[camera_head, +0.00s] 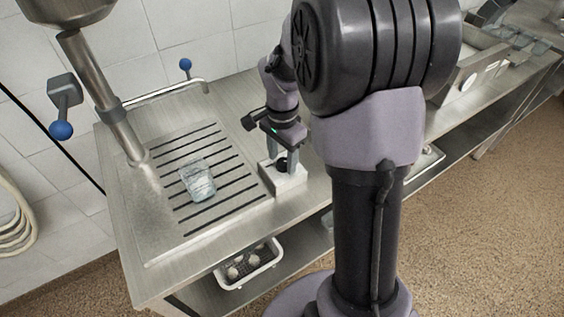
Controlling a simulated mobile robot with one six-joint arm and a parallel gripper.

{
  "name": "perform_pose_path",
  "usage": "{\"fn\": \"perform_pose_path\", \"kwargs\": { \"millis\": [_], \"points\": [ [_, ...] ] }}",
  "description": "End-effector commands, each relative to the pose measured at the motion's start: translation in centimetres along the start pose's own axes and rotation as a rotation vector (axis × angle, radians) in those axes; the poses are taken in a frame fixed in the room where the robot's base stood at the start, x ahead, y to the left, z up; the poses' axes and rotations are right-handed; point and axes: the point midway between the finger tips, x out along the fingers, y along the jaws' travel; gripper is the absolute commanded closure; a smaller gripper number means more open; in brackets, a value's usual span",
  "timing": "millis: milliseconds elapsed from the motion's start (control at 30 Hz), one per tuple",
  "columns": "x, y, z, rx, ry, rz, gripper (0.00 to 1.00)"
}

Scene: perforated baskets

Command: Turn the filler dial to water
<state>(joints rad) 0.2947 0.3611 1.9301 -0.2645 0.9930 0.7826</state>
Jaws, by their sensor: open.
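The filler dial looks to be the small black knob (282,164) on top of a white box (287,182), at the right edge of the slotted drain area. My gripper (283,158) points down at the knob, with its fingers open on either side of it. I cannot tell whether the fingers touch the knob. The dial's markings and pointer are too small to read. A clear container (198,182) stands on the drain slots to the left of the box.
Blue-knobbed levers (61,130) are at the wall. A white basket (250,268) with pale items sits below. Bare counter (185,262) lies in front.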

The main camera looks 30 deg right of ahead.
Motion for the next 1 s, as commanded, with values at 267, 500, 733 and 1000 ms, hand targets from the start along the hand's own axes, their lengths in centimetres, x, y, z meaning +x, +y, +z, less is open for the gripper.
{"fn": "perform_pose_path", "kwargs": {
  "millis": [267, 500, 733, 1000],
  "points": [
    [0.17, 0.01, 0.01, 0.000, 0.000, 0.000, 0.48],
    [0.16, 0.00, 0.01, -0.001, 0.000, 0.000, 0.95],
    [0.13, 0.01, 0.01, -0.008, 0.000, 0.000, 1.00],
    [-0.01, 0.05, 0.00, -0.112, 0.000, 0.001, 1.00]
  ]
}}
